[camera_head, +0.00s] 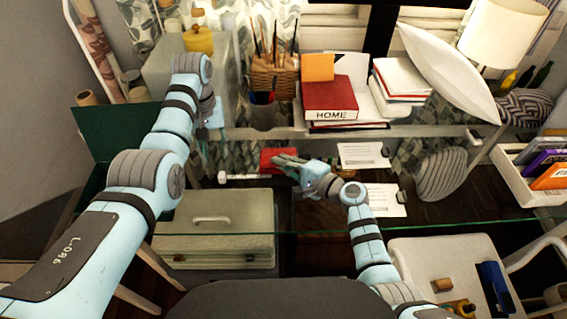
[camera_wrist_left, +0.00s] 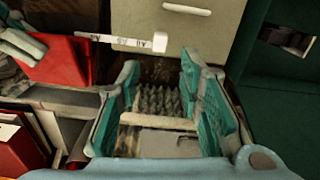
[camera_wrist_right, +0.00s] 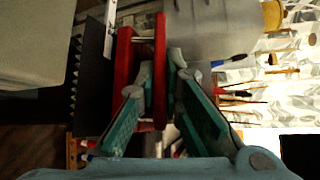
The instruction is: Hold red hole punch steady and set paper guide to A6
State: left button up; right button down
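The red hole punch (camera_head: 276,158) sits on the desk under the glass shelf. It also shows in the left wrist view (camera_wrist_left: 62,64) and the right wrist view (camera_wrist_right: 158,72). Its white paper guide (camera_head: 247,176) sticks out to the left, with size marks and a white end piece (camera_wrist_left: 160,40) in the left wrist view. My right gripper (camera_head: 287,163) is closed about a red plate of the punch, one finger on each side. My left gripper (camera_wrist_left: 160,72) is open and empty, apart from the guide, and is partly hidden by its arm in the head view.
A glass edge crosses the desk. A beige case (camera_head: 215,225) stands below left. A pencil basket (camera_head: 273,75), a red HOME book (camera_head: 329,98) and papers (camera_head: 364,156) are behind and right. A dark green panel (camera_head: 115,130) is at left.

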aim_at(221, 174)
pick_arm(q)
jog(key=shift+o, duration=0.4)
jog(key=s+f, duration=0.1)
jog(key=f, duration=0.1)
jog(key=s+d+f, duration=0.1)
jog(key=s+f, duration=0.2)
jog(key=f, duration=0.2)
jog(key=shift+s+d+f, duration=0.1)
jog(key=shift+s+d, duration=0.05)
jog(key=shift+d, duration=0.2)
notch_tip(221, 174, up, 8)
jog(key=a+m+t, duration=0.1)
jog(key=a+t, duration=0.1)
jog(key=t, duration=0.3)
jog(key=shift+m+g, duration=0.3)
jog(key=x, duration=1.1)
jog(key=shift+d+f, duration=0.1)
jog(key=shift+f, duration=0.25)
jog(key=shift+c, duration=0.6)
grip_shut()
jog(key=shift+d, duration=0.1)
